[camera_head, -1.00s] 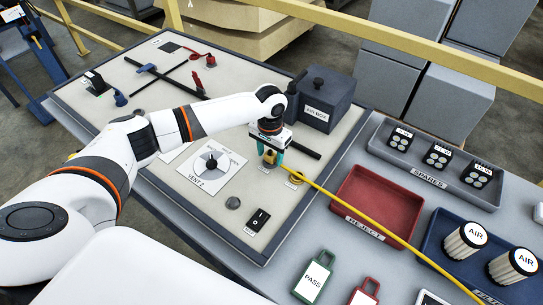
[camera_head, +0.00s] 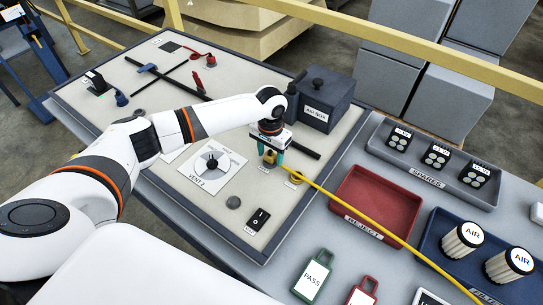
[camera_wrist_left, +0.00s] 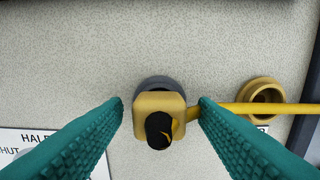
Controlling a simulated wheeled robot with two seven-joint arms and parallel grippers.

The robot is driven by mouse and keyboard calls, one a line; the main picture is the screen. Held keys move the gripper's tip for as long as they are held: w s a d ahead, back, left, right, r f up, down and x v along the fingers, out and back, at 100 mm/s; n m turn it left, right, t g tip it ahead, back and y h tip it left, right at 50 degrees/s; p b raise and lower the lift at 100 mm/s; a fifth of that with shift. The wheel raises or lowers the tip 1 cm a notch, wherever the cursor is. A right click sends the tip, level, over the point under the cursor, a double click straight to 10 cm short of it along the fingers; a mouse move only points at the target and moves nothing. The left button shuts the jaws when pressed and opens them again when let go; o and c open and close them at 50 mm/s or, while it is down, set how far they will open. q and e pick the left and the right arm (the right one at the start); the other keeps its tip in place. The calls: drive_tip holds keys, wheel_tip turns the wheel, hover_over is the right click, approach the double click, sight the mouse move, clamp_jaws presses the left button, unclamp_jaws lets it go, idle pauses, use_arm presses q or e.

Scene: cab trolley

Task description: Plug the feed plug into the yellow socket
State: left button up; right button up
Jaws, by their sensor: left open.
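The feed plug (camera_wrist_left: 158,110) is a yellow block with a black end and a yellow cable. It stands over a grey round fitting (camera_wrist_left: 158,82) on the panel; whether it is seated there I cannot tell. In the head view the plug (camera_head: 269,158) is small below my gripper. My left gripper (camera_head: 270,157) is open, and its teal fingers stand on both sides of the plug, apart from it in the left wrist view (camera_wrist_left: 160,106). The yellow socket (camera_wrist_left: 262,96), an empty-looking ring, is right of the plug; it also shows in the head view (camera_head: 295,178). My right gripper is not in view.
The yellow cable (camera_head: 370,223) runs from the plug past the socket, over the red reject tray (camera_head: 362,178). A dark grey box (camera_head: 322,103) stands on the panel behind the gripper. A vent dial (camera_head: 212,163) and a black switch (camera_head: 258,219) are nearer.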

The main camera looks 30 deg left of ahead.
sight(270, 154)
use_arm(q)
clamp_jaws()
idle(0.3)
drive_tip(key=shift+r, duration=0.1)
drive_tip(key=shift+r+p, duration=2.95)
drive_tip(key=shift+p, duration=0.9)
